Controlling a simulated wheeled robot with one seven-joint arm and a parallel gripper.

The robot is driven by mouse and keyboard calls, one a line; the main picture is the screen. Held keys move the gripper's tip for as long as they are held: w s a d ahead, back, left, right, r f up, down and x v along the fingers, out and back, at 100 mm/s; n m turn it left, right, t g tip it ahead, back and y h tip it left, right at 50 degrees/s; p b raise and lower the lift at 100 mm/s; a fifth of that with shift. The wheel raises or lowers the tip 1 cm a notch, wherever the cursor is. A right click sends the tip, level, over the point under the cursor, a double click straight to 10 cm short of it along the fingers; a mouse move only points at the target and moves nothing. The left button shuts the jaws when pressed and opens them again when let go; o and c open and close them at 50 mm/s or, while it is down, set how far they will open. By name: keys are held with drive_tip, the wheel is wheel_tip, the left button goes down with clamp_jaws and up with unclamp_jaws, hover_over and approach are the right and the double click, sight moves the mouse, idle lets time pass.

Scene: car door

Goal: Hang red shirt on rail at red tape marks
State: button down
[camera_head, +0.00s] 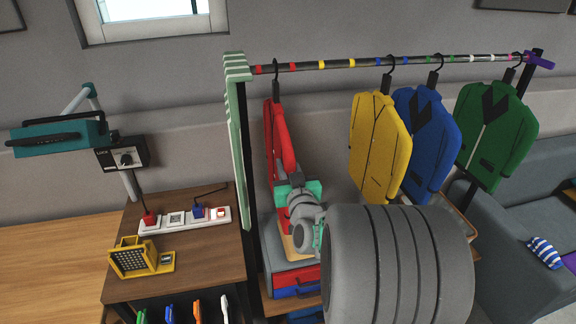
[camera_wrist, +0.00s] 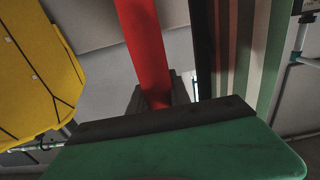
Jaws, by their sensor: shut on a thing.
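The red shirt (camera_head: 270,140) hangs nearly edge-on at the left end of the rail (camera_head: 430,58). Its dark hook (camera_head: 276,72) appears to be over the rail, between the two red tape marks, left (camera_head: 258,70) and right (camera_head: 291,67). My gripper (camera_wrist: 157,98) is shut on the lower part of the red shirt, which shows as a red strip (camera_wrist: 143,40) between the dark fingers in the wrist view. In the head view my wrist is just below the shirt and hides its lower end.
Yellow (camera_head: 380,145), blue (camera_head: 427,140) and green (camera_head: 495,135) jackets hang further right on the rail. A striped post (camera_head: 238,150) stands close left of the red shirt. A wooden side table (camera_head: 185,260) with a power strip is at left, a grey sofa (camera_head: 510,240) at right.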

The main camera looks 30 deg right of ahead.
drive_tip(key=shift+f+b, duration=0.2)
drive_tip(key=shift+b, duration=0.2)
drive_tip(key=c, duration=1.1)
unclamp_jaws()
drive_tip(key=shift+s+f, duration=0.1)
drive_tip(key=shift+s, duration=0.25)
drive_tip(key=b+v, duration=0.2)
drive_tip(key=v, duration=0.5)
drive_tip(key=shift+s+a, duration=0.1)
drive_tip(key=shift+a, duration=0.15)
